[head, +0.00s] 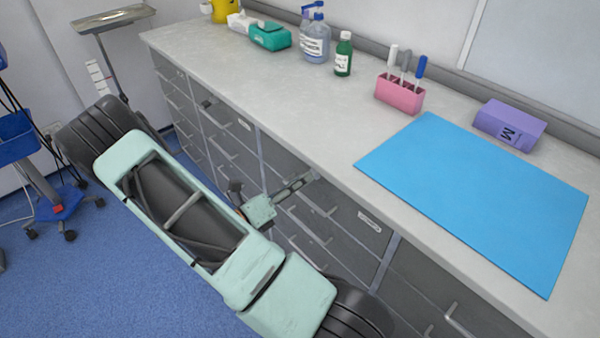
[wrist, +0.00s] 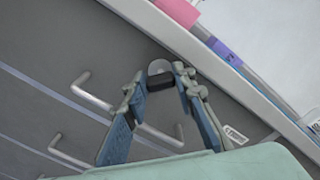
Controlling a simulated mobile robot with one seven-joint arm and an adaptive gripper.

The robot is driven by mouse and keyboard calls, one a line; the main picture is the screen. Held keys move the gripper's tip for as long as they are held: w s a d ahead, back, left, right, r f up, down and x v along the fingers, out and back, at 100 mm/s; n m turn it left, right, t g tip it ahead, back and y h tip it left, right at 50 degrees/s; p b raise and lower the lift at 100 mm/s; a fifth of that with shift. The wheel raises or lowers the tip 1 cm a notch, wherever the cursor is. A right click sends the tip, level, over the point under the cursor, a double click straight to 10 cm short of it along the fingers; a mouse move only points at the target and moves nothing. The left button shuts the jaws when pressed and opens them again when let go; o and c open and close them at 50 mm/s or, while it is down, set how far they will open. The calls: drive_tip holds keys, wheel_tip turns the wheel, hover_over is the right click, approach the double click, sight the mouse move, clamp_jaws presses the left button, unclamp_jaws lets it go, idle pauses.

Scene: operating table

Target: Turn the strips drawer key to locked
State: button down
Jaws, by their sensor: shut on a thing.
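My gripper (head: 302,182) reaches the front of the grey drawer cabinet (head: 345,250), just under the worktop edge. In the wrist view, my gripper (wrist: 164,82) has its two fingers on either side of a small key (wrist: 158,68) at the drawer front and is shut on it. The key shows as a small grey rounded piece with a dark part below it. Its turn angle is hard to tell. In the head view the key is hidden by the fingertips. A drawer label (head: 370,222) lies right of the gripper; its text is too small to read.
Bar handles (wrist: 165,136) stick out from the drawers close to my fingers. The worktop (head: 330,130) overhangs above. On it are a blue mat (head: 475,200), a pink holder (head: 399,95), a purple box (head: 508,125) and bottles (head: 343,55).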

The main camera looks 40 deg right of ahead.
drive_tip(key=shift+n+p, duration=2.2)
drive_tip(key=shift+n, duration=1.6)
drive_tip(key=shift+f+n, duration=0.1)
drive_tip(key=shift+n, duration=0.2)
drive_tip(key=c, duration=1.6)
unclamp_jaws()
drive_tip(key=shift+a, duration=0.15)
drive_tip(key=a, duration=1.1)
drive_tip(key=shift+s+a, duration=0.35)
drive_tip(key=shift+s, duration=0.1)
